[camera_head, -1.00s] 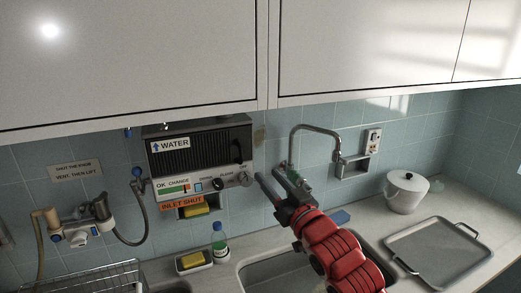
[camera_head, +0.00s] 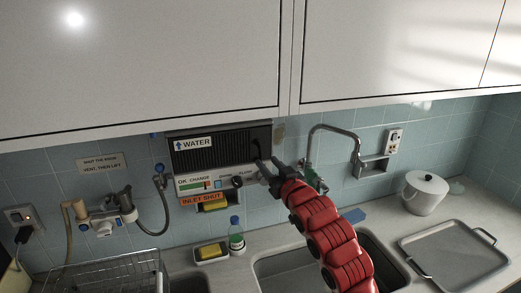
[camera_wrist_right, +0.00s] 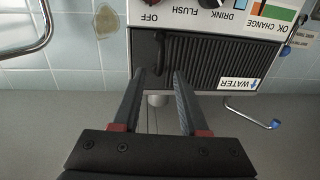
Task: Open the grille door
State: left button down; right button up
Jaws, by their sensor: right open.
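The grille door (camera_head: 220,156) is a black ribbed panel on the front of the wall-mounted water unit and looks shut. It also shows upside down in the right wrist view (camera_wrist_right: 225,60). A dark bar handle (camera_wrist_right: 160,48) stands on it near one side; in the head view this is the door's right side. My right gripper (camera_head: 267,164) is at the unit's right end, in front of the handle. Its fingers (camera_wrist_right: 160,73) are open, and the handle's end appears between the fingertips in the picture; I see no contact. My left gripper is out of view.
White cabinets (camera_head: 140,65) overhang the unit. A curved faucet (camera_head: 335,130) stands right of my gripper. Below are a sink (camera_head: 290,270), a bottle (camera_head: 236,238) and a yellow sponge (camera_head: 211,251). A lidded pot (camera_head: 425,195) and tray (camera_head: 455,255) are at right.

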aim_at(261, 156)
jog(key=x, duration=0.2)
jog(key=p+x, duration=0.1)
jog(key=x, duration=0.1)
jog(key=shift+w+a+r+p, duration=0.15)
jog(key=shift+w+r+p, duration=0.05)
jog(key=shift+w+p, duration=0.15)
jog(key=shift+w+a+f, duration=0.15)
jog(key=shift+w+a, duration=0.15)
jog(key=shift+w, duration=0.35)
grip_shut()
dwell(0.7)
